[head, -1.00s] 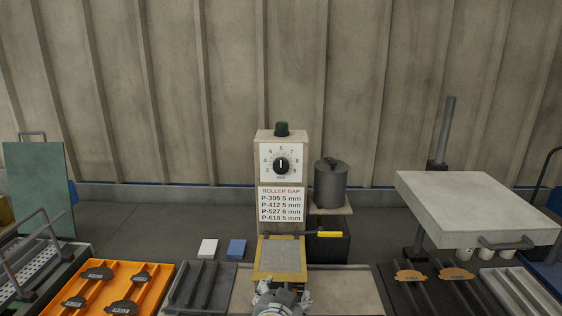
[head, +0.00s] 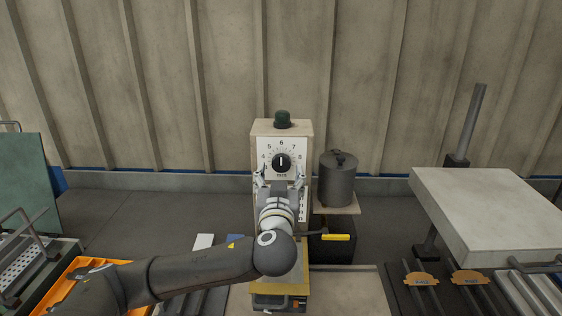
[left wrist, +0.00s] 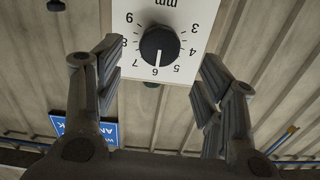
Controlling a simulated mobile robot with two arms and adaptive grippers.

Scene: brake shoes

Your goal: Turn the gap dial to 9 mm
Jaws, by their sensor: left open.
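The gap dial is a black round knob (head: 281,162) with a white pointer line on a white numbered plate (head: 269,148), on an upright beige post. The pointer stands straight up at 6. In the left wrist view the plate is upside down, and the knob (left wrist: 159,44) points down at 6, between 5 and 7; the 9 is at upper left. My left gripper (head: 281,176) is open just below and in front of the knob. In the left wrist view its fingers (left wrist: 160,62) stand on either side of the knob, apart from it. My right gripper is not in view.
A dark green button (head: 282,119) tops the post. A grey lidded pot (head: 338,178) stands on a shelf close to the right. A large pale slab (head: 490,205) is farther right. My left arm covers most of the roller gap sign and part of the orange tray (head: 82,266).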

